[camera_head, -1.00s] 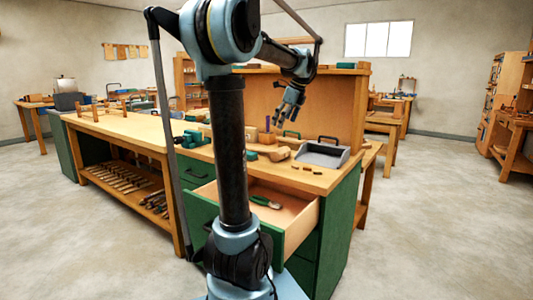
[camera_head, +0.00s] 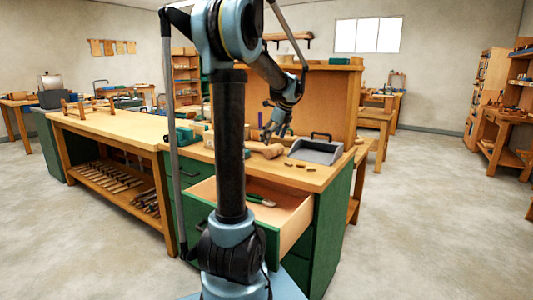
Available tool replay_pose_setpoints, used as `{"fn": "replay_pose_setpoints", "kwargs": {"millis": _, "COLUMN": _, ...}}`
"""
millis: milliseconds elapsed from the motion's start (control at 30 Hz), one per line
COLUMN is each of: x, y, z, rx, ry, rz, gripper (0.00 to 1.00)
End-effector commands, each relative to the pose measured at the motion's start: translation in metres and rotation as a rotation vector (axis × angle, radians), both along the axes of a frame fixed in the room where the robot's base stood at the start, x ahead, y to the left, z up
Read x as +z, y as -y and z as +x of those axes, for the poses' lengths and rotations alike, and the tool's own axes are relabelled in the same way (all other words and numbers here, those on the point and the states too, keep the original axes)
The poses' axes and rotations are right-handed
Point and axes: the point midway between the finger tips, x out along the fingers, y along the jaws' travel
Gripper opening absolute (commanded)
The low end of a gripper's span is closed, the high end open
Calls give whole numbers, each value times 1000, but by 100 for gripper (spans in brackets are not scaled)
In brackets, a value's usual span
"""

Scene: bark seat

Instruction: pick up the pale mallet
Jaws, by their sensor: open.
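The pale mallet (camera_head: 271,151) lies on the wooden bench top, just behind the open drawer. Its rounded light-wood end shows, and part of it is hidden behind my arm. My gripper (camera_head: 268,137) is open and empty, pointing down just above the mallet. A small gap seems to lie between fingertips and mallet, but I cannot tell exactly how far apart they are.
A grey tray (camera_head: 316,151) with a dark handle stands right of the mallet. Small dark pieces (camera_head: 298,165) lie in front of it. The open drawer (camera_head: 292,222) juts out below and holds a green-handled tool (camera_head: 261,200). A tall wooden panel (camera_head: 325,100) rises behind.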

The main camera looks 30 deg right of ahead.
Motion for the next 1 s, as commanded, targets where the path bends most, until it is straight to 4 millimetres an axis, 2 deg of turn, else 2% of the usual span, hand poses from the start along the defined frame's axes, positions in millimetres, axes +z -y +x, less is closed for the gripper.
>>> {"fn": "replay_pose_setpoints", "kwargs": {"millis": 167, "x": -9, "y": -2, "z": 3, "rx": 1, "ry": 0, "rz": 0, "gripper": 100}}
{"fn": "replay_pose_setpoints", "kwargs": {"millis": 500, "x": -47, "y": -7, "z": 18, "rx": 1, "ry": 0, "rz": 0, "gripper": 100}}
{"fn": "replay_pose_setpoints", "kwargs": {"millis": 833, "x": -53, "y": -8, "z": 20, "rx": 0, "ry": 0, "rz": 0, "gripper": 100}}
{"fn": "replay_pose_setpoints", "kwargs": {"millis": 867, "x": -53, "y": -8, "z": 20, "rx": 0, "ry": 0, "rz": 0, "gripper": 95}}
{"fn": "replay_pose_setpoints", "kwargs": {"millis": 1000, "x": -53, "y": -8, "z": 19, "rx": -1, "ry": 0, "rz": 0, "gripper": 64}}
